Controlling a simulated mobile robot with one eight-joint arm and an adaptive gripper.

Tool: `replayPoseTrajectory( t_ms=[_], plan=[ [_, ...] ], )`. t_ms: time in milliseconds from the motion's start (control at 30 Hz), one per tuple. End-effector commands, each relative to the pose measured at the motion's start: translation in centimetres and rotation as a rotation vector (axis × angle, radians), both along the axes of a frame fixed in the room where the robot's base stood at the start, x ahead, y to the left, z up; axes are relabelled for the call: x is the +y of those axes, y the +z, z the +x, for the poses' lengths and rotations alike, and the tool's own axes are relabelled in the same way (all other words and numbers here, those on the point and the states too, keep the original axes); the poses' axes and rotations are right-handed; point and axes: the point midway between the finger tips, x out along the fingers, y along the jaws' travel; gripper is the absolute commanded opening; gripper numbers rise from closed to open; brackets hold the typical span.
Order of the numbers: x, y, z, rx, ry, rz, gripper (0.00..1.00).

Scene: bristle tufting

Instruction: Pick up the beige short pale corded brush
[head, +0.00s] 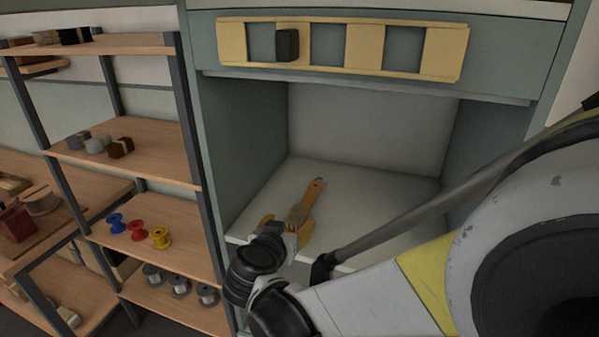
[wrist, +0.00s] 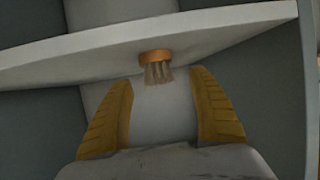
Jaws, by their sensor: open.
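The brush (head: 314,191) has an orange-tan handle and lies on the white floor of the open cabinet bay, its far end pointing back and right. In the wrist view, its orange end and short beige bristles (wrist: 158,72) show ahead of the fingertips, near the middle. My gripper (head: 285,228) is at the front edge of the bay, just in front of the brush. Its two yellow fingers (wrist: 163,88) are spread wide with nothing between them. My wrist and fingers hide part of the near end of the brush in the head view.
The bay has side walls and a back panel (head: 365,130). A yellow-framed rack (head: 345,45) with a dark block (head: 287,45) is above its opening. To the left, a wooden shelf unit (head: 140,145) holds spools and small blocks. The bay floor (head: 385,195) is clear right of the brush.

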Motion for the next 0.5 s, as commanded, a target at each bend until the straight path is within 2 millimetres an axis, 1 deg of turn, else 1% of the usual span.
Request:
replayPoseTrajectory(
  t_ms=[133, 300, 400, 500],
  plan=[
    [-0.7, -0.4, 1.5, 0.001, -0.003, 0.000, 0.69],
    [-1.4, -1.2, 4.1, 0.000, -0.003, 0.000, 0.69],
    [-1.5, -1.4, 4.6, 0.001, -0.001, 0.001, 0.69],
    [-1.5, -1.3, 4.6, 0.001, 0.000, 0.000, 0.69]
  ],
)
